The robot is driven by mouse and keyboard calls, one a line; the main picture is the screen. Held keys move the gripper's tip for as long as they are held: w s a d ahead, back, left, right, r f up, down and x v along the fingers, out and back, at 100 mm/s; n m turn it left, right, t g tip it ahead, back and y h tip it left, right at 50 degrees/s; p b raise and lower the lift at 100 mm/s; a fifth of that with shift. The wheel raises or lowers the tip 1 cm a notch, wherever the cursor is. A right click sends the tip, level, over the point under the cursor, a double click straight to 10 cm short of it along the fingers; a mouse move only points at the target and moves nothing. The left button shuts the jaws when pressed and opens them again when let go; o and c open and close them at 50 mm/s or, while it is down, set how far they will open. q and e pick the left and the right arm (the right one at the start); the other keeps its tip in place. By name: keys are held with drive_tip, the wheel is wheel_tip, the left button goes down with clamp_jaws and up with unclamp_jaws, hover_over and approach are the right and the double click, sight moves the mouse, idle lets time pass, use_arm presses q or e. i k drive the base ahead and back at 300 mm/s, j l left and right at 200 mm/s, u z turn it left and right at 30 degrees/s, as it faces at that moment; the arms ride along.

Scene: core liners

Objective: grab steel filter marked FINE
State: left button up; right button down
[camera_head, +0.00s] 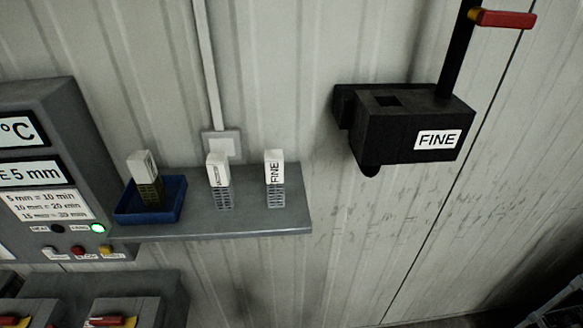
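The steel filter marked FINE (274,180) stands upright on a grey wall shelf (240,228), near its right end. It has a white top with the word FINE running up it and a grey slotted metal lower part. A second, similar filter (219,180) stands to its left; its marking is too small to read. A third filter (146,178), with a darker, yellowish lower part, stands in a blue tray (180,200) at the shelf's left. Neither of my grippers shows in the head view.
A black wall box labelled FINE (400,133), with a square opening on top and a red-handled lever (503,18), hangs at upper right. A grey control panel (60,110) stands left of the shelf. Machines with red and yellow handles (100,305) are below. A white wall switch (221,144) is behind.

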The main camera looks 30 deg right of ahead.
sight(274, 165)
drive_tip(key=z, duration=0.85)
